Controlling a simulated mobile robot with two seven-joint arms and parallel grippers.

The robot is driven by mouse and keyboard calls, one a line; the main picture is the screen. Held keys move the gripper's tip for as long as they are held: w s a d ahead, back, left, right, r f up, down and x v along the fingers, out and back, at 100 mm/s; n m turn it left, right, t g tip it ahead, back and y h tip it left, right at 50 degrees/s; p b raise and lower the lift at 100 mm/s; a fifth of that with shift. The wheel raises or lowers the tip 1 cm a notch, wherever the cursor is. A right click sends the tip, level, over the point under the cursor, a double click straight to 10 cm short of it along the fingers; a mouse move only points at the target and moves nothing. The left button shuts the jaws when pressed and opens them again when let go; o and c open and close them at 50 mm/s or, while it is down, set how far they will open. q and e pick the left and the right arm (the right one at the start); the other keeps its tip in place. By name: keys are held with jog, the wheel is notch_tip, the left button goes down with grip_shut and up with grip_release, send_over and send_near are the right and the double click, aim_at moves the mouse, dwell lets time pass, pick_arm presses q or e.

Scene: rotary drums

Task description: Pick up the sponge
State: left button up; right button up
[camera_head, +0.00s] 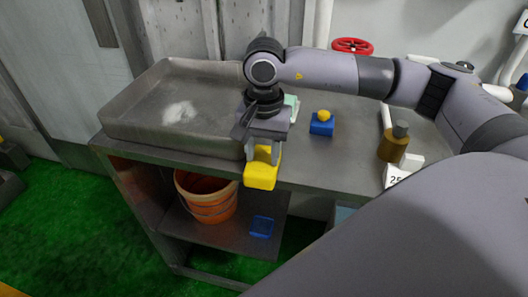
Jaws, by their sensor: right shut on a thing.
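A yellow sponge (261,174) shows in the head view near the front edge of the grey metal bench. My right gripper (262,152), pointing down from the arm that comes in from the right, is shut on the sponge. The gripper body hides the sponge's upper part. I cannot tell whether the sponge touches the bench or hangs just above it. My left gripper is not in view.
A shallow metal sink tray (128,127) fills the bench's left side. A blue block with a yellow knob (322,123) and a brown bottle (393,146) stand to the right. An orange bucket (207,198) and a blue item (261,228) sit on the lower shelf.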

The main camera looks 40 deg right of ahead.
jog(key=r, duration=0.3)
jog(key=shift+w+r, duration=0.35)
jog(key=shift+r, duration=0.05)
grip_shut()
pick_arm(q)
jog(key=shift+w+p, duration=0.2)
jog(key=shift+p, duration=0.2)
pick_arm(e)
notch_tip(320, 180, up, 13)
jog(key=shift+s+r, duration=0.15)
jog(key=shift+s, duration=0.15)
jog(key=shift+d, duration=0.1)
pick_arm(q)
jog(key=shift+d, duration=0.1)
pick_arm(e)
jog(key=o, duration=1.2)
grip_release()
notch_tip(320, 180, up, 6)
jog(key=p, duration=0.2)
send_over(261, 159)
jog(key=shift+s+d+r, duration=0.15)
jog(key=shift+s+r, duration=0.05)
jog(key=shift+s, duration=0.05)
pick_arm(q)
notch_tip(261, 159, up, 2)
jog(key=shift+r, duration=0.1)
pick_arm(e)
jog(key=o, duration=0.4)
jog(key=shift+r, duration=0.35)
